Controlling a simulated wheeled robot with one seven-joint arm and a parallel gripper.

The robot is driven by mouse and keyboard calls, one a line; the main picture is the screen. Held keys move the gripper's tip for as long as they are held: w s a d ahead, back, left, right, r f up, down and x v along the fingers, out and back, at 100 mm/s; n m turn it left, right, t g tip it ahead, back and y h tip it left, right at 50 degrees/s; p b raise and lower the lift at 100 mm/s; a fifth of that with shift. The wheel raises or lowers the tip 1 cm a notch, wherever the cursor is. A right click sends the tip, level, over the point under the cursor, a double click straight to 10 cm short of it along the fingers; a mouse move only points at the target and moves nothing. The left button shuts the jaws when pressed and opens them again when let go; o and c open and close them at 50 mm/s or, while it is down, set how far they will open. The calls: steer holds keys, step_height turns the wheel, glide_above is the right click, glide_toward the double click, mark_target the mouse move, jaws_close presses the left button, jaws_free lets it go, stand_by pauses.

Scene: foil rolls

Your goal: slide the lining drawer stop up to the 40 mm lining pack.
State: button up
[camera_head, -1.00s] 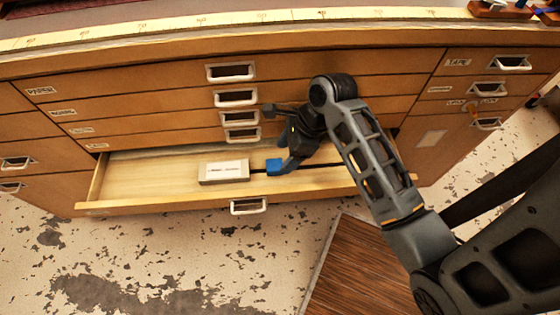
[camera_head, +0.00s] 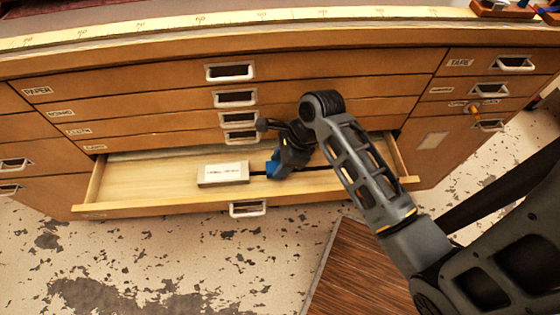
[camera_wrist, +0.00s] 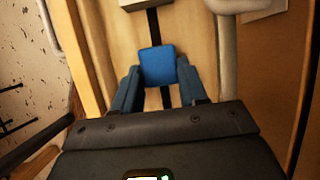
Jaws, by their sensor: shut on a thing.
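The lining drawer stop is a small blue block (camera_head: 272,164) in the open bottom drawer (camera_head: 130,178). It sits on a dark track (camera_head: 257,173) and also shows in the wrist view (camera_wrist: 158,66). The lining pack, a pale labelled block (camera_head: 223,174), lies to its left, with a short gap between them. The pack's edge shows at the top of the wrist view (camera_wrist: 145,3). My gripper (camera_head: 278,168) is down in the drawer, shut on the blue stop, with one finger on each side of it. The gripper partly hides the stop in the head view.
Closed drawers with white-framed handles (camera_head: 236,98) rise just behind the open drawer. The drawer's front wall (camera_head: 180,208) is close in front of my gripper. The drawer floor left of the pack is clear.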

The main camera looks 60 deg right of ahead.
mark_target(258, 174)
jaws_close()
steer(key=w+a+p, duration=0.1)
steer(key=w+p, duration=0.1)
steer(key=w, duration=0.1)
steer(key=shift+a+r, duration=0.2)
steer(key=shift+a, duration=0.15)
steer(key=shift+w+a+f+p, duration=0.15)
steer(key=shift+w+a+p, duration=0.05)
steer(key=shift+w+p, duration=0.15)
steer(key=o, duration=0.6)
jaws_free()
steer(key=shift+o, duration=0.2)
steer(key=shift+s, duration=0.1)
steer(key=p+v, duration=0.1)
steer(key=v, duration=0.6)
steer(key=shift+s+d+r+p, duration=0.1)
steer(key=shift+r+p, duration=0.2)
steer(key=shift+r, duration=0.05)
